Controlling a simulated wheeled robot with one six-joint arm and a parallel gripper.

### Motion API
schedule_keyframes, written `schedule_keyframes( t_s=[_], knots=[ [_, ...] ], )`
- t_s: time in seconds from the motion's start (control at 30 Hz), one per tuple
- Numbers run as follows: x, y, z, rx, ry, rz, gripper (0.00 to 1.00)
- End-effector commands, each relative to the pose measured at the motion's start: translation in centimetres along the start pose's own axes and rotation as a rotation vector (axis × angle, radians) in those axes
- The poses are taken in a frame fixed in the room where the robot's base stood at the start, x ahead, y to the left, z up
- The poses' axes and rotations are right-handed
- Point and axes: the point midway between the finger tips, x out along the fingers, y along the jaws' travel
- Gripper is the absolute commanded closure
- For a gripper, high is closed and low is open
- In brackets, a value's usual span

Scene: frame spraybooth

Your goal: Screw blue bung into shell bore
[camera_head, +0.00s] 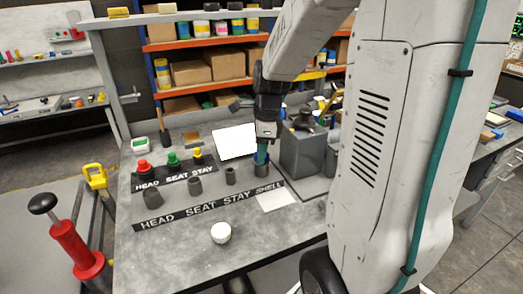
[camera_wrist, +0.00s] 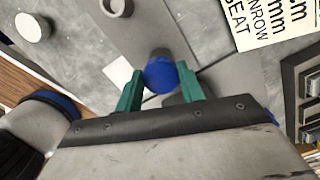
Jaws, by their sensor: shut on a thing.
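The blue bung (camera_wrist: 161,76) is between the green fingers of my gripper (camera_wrist: 161,92) in the wrist view, and the fingers are shut on it. In the head view my gripper (camera_head: 262,152) points down at the shell bore, a grey cylinder (camera_head: 261,170) behind the word SHELL on the front label strip. The fingertips are right at its top. The bung is mostly hidden there by the fingers. I cannot tell whether it is inside the bore or just above it.
Grey cylinders (camera_head: 230,175) stand along the front label strip (camera_head: 208,206). Red (camera_head: 143,166), green (camera_head: 173,158) and yellow (camera_head: 197,154) bungs stand on the back strip. A grey box (camera_head: 304,152) is close right of my gripper. A white cup (camera_head: 221,232) stands in front.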

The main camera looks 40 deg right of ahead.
Motion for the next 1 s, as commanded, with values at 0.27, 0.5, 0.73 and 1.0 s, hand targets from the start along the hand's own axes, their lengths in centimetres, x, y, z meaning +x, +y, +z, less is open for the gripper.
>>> schedule_keyframes(
  t_s=[0.27,0.5,0.73,1.0],
  knots=[
    [0.0,-0.05,-0.02,0.23,0.0,-0.029,0.8],
    [0.0,-0.05,-0.01,0.233,0.0,-0.029,0.8],
    [0.01,-0.08,-0.01,0.456,0.0,-0.057,0.8],
    [0.01,-0.13,-0.01,0.628,0.0,-0.077,0.8]
  ],
)
